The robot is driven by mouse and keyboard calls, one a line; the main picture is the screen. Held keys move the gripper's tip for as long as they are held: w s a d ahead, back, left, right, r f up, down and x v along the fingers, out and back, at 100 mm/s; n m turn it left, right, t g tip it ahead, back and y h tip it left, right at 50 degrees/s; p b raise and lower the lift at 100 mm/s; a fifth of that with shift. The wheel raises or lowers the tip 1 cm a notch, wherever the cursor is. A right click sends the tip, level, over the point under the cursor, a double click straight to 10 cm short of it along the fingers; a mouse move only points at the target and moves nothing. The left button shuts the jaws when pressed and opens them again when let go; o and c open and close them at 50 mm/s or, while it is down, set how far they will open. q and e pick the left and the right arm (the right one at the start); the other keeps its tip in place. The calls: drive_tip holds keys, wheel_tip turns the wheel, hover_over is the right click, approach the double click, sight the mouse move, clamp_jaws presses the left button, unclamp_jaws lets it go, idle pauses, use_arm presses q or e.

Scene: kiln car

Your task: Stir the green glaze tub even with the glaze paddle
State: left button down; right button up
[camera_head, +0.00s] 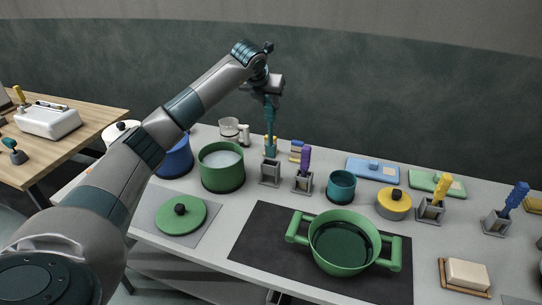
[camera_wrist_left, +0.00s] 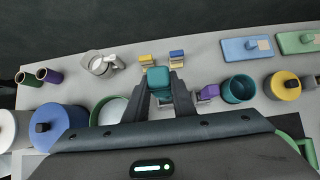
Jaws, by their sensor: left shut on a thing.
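My left gripper (camera_head: 270,103) is shut on a teal-handled tool (camera_head: 270,146), which hangs upright over a grey holder (camera_head: 270,176). I cannot tell whether its lower end is still inside the holder. In the left wrist view the teal handle top (camera_wrist_left: 159,78) sits between the fingers (camera_wrist_left: 160,92). A green tub (camera_head: 222,178) with pale contents stands open left of the holder. A two-handled green pot (camera_head: 345,262) with dark green contents sits on a dark mat (camera_head: 255,250). I cannot tell which is the glaze tub. My right gripper is out of view.
A green lid (camera_head: 180,218) lies on a grey mat at front left. A blue tub (camera_head: 178,160) stands beside the green tub. A purple-handled tool (camera_head: 305,160) in a holder and a teal cup (camera_head: 341,187) stand close right of the gripper. A yellow lidded pot (camera_head: 393,206) is further right.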

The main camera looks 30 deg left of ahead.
use_arm(q)
drive_tip(key=shift+r+p, duration=0.3)
drive_tip(key=shift+r, duration=0.5)
drive_tip(key=shift+d+r, duration=0.15)
drive_tip(key=shift+d, duration=0.2)
drive_tip(key=s+d+m+h+b, duration=0.1)
drive_tip(key=s+d, duration=0.7)
drive_tip(key=d, duration=0.5)
drive_tip(key=s+d+r+m+b, duration=0.1)
drive_tip(key=s+d, duration=0.8)
drive_tip(key=d, duration=0.5)
drive_tip(key=shift+s+d+r+m+h, duration=0.15)
drive_tip(key=shift+d+r+m+h, duration=0.1)
drive_tip(key=shift+m+h, duration=0.15)
